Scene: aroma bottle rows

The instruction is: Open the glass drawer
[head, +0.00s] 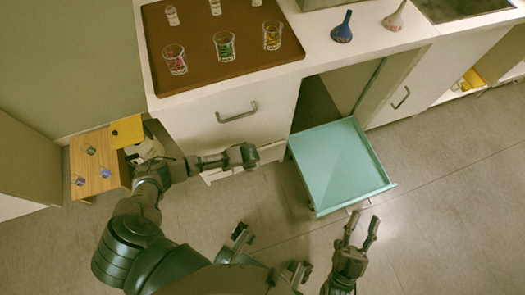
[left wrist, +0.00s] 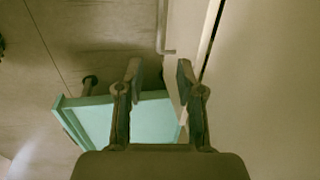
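A closed-looking white drawer front with a grey handle (head: 237,112) is below the counter. To its right, a teal drawer (head: 335,160) is pulled out and empty; it also shows in the left wrist view (left wrist: 95,118). Which one is the glass drawer is not marked. My left gripper (head: 245,156) is low in front of the white cabinet, left of the teal drawer and apart from the grey handle. Its two fingers stand apart with nothing between them in the left wrist view (left wrist: 160,75). My right gripper (head: 360,232) is open and empty, below the teal drawer's front edge.
A brown tray (head: 200,30) with several glasses sits on the counter. A wooden surface (head: 105,180) with small bottles is at the left. Another handle (head: 401,98) is at the right. The floor (head: 450,210) is clear.

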